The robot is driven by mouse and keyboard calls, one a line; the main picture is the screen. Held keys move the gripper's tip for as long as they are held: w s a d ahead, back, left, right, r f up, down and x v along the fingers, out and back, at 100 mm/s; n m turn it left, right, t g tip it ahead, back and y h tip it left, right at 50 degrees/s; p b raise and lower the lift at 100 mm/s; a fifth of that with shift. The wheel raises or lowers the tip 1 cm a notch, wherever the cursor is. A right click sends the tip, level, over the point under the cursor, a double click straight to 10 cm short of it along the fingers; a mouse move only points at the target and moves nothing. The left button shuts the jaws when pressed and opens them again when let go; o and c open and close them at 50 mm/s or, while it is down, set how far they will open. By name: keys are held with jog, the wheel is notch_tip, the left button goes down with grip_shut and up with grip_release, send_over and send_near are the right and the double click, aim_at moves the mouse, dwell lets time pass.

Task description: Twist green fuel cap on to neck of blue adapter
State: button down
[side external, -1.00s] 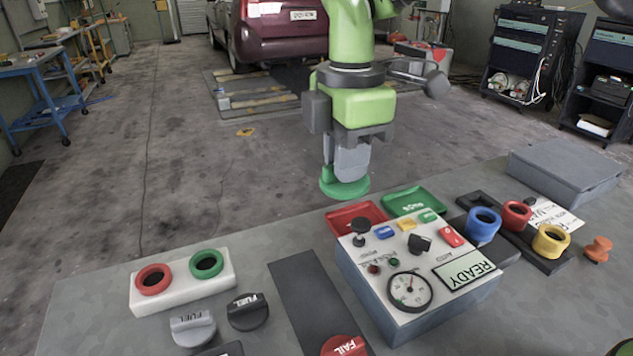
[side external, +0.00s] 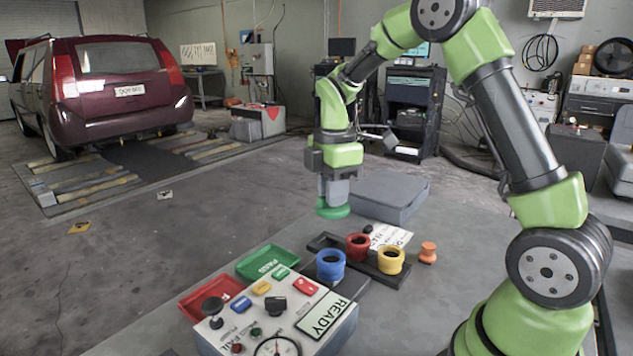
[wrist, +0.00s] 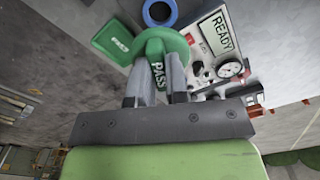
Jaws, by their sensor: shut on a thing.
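My gripper (side external: 334,190) points down and is shut on the green fuel cap (side external: 333,209). The cap hangs with its round rim down, in the air above the bench. In the wrist view the adapter's ring (wrist: 160,12) shows just beyond the cap. The cap's underside is hidden.
A red adapter (side external: 358,247) and a yellow adapter (side external: 391,261) stand right of the blue one in a dark rack. A control box (side external: 290,322) and green tray (side external: 268,261) lie to the left. A grey case (side external: 390,197) and orange spool (side external: 428,253) are near.

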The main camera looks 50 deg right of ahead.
jog(key=shift+f, duration=4.2)
jog(key=shift+f, duration=0.85)
jog(key=m, duration=0.6)
jog(key=shift+f, duration=0.1)
jog(key=m, duration=0.5)
jog(key=c, duration=1.5)
grip_release()
jog(key=shift+m, duration=0.6)
jog(key=o, duration=0.5)
jog(key=shift+c, duration=0.2)
